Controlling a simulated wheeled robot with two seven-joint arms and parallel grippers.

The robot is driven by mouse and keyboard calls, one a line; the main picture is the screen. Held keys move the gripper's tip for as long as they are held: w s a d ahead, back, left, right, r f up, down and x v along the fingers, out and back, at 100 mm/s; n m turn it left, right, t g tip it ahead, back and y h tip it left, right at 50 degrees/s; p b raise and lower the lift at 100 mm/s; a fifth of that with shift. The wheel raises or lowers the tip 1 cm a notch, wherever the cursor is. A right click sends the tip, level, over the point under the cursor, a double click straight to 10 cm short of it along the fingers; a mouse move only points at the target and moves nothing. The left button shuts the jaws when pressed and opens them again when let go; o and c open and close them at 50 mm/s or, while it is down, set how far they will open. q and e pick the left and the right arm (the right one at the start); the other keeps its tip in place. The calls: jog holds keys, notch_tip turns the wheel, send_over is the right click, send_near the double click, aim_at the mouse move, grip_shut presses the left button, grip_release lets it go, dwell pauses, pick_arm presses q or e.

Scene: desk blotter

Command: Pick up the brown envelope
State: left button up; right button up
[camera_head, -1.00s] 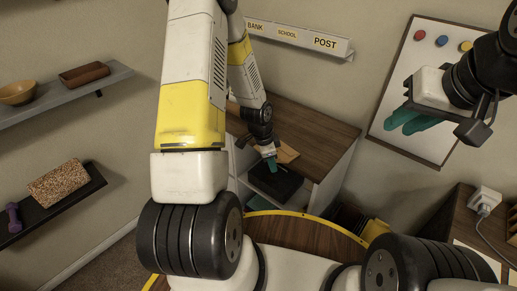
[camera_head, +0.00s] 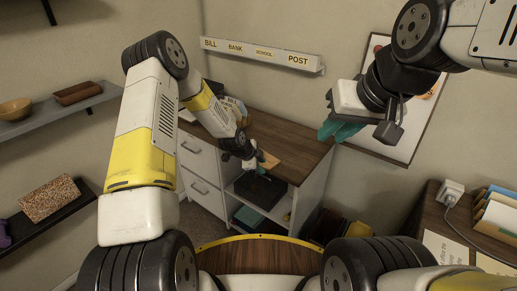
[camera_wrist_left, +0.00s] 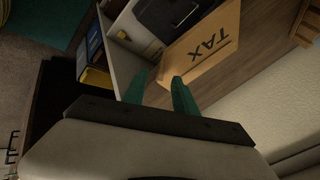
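The brown envelope (camera_wrist_left: 207,45), marked TAX, lies flat on the wooden cabinet top near its front edge. In the head view the envelope (camera_head: 271,160) is partly hidden by my left gripper (camera_head: 260,163). In the left wrist view the two teal fingers of the left gripper (camera_wrist_left: 161,75) are apart, with the envelope's near corner by the gap between them. The right finger overlaps the envelope's edge in the picture; I cannot tell whether it touches. My right gripper (camera_head: 338,131) hangs in the air in front of the wall board, its finger gap unclear.
The cabinet top (camera_head: 300,148) is bare to the right of the envelope. A dark tray (camera_head: 260,188) sits in the open compartment below. Binders (camera_wrist_left: 95,60) show at left in the wrist view. A sign rail (camera_head: 262,54) is on the wall above. A desk with folders (camera_head: 497,212) stands right.

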pick_arm(q)
jog(key=shift+w+d+f, duration=0.15)
jog(key=shift+w+f, duration=0.05)
jog(key=shift+f, duration=0.1)
grip_shut()
jog(key=shift+r, duration=0.15)
